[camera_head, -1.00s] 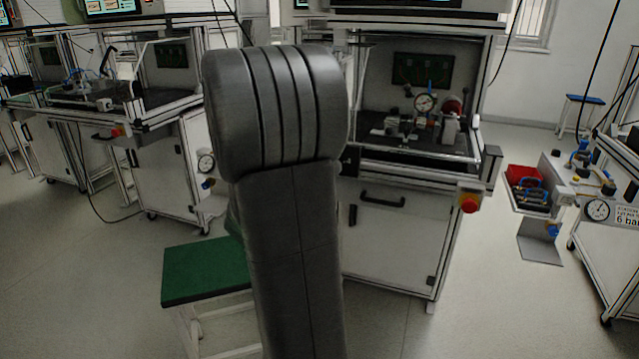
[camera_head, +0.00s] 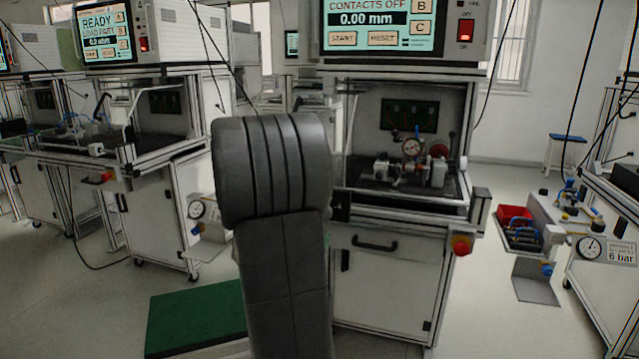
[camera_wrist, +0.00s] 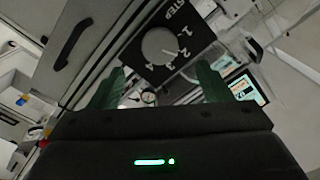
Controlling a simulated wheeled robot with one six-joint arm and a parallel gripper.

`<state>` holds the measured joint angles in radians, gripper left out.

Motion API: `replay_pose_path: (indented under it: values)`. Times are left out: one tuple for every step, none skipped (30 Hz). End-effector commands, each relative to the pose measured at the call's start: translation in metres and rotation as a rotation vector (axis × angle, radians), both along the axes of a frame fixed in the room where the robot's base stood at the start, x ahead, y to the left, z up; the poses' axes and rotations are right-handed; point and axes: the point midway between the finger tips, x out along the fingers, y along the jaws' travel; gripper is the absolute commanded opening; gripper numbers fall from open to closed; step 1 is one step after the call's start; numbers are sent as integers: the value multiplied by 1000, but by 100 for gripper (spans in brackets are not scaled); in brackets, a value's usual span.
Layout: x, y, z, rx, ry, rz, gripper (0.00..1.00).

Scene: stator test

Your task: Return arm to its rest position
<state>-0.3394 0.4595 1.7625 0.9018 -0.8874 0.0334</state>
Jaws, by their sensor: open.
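My arm stands folded upright in the middle of the head view, with a dark grey link in front of the test station. My gripper (camera_wrist: 160,88) shows in the wrist view with its two green fingers spread apart. Nothing is seen between the fingers. Beyond them is a black dial plate (camera_wrist: 160,45) marked STEP with numbers, on the front of a station. My gripper is hidden in the head view.
The central test station (camera_head: 385,280) stands behind my arm, its screen (camera_head: 383,27) reading CONTACTS OFF and 0.00 mm. A red bin (camera_head: 515,217) and pressure gauge (camera_head: 590,247) are at right. Open floor lies between.

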Motion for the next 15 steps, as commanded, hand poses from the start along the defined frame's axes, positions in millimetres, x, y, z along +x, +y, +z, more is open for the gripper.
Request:
replay_pose_path:
  values:
    - [10, -4, -2, 0, 0, -4, 72]
    - [16, -6, -2, 0, 0, -3, 72]
    - [23, -9, -1, 0, -1, -3, 72]
    - [28, -10, -1, -1, -2, -3, 72]
    - [32, -11, -1, -1, 0, -1, 72]
    - [38, -13, -1, -1, -1, -2, 72]
    - [42, -15, -1, -1, -1, -2, 72]
    - [46, -16, -1, -1, -1, -2, 72]
    - [50, -17, -1, 0, 0, -1, 72]
    - [53, -17, -1, 0, 0, -1, 72]
    - [55, -18, -1, -1, 1, -1, 72]
    - [58, -19, -1, 0, 0, -1, 72]
    - [60, -20, 0, 0, -1, -1, 72]
    - [61, -20, 0, 0, -1, -1, 72]
    - [62, -21, 0, 0, -1, -1, 72]
